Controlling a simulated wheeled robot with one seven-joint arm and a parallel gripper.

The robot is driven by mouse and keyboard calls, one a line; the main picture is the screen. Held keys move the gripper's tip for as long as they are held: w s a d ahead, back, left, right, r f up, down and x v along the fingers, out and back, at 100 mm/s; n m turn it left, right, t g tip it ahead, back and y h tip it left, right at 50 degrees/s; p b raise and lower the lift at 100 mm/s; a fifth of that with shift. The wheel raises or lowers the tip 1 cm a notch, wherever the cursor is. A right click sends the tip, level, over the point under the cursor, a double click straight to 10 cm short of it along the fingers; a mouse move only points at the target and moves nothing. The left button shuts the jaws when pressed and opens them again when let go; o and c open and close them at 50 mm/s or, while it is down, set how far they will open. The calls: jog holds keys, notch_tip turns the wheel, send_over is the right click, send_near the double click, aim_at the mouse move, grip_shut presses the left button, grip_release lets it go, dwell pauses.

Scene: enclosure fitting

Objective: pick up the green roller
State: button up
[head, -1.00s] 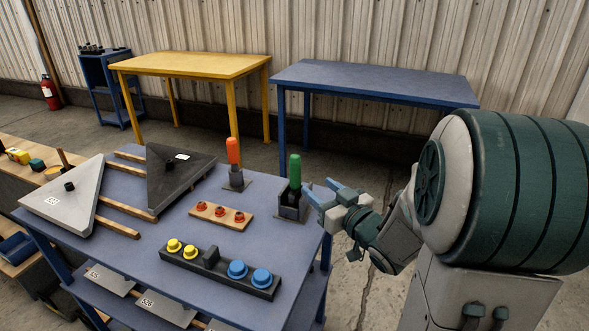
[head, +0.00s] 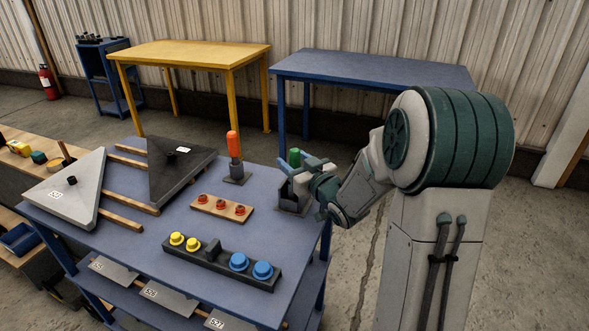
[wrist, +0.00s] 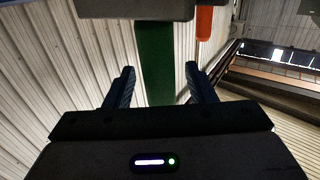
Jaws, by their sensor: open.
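The green roller (head: 294,157) stands upright in a dark holder (head: 291,195) at the right side of the blue table; in the head view only its top shows, the rest hidden behind my gripper. My gripper (head: 308,164) is at the roller from the right. In the wrist view the green roller (wrist: 155,60) runs between the two blue fingers of my gripper (wrist: 158,85), with gaps visible on both sides. The fingers are open.
An orange roller (head: 233,146) stands in its own holder to the left, also at the top of the wrist view (wrist: 204,22). A wooden strip (head: 221,208) with red knobs and a dark bar (head: 212,258) with yellow and blue knobs lie nearer. Triangular plates (head: 68,190) lie left.

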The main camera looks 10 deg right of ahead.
grip_shut()
jog(key=shift+r, duration=0.1)
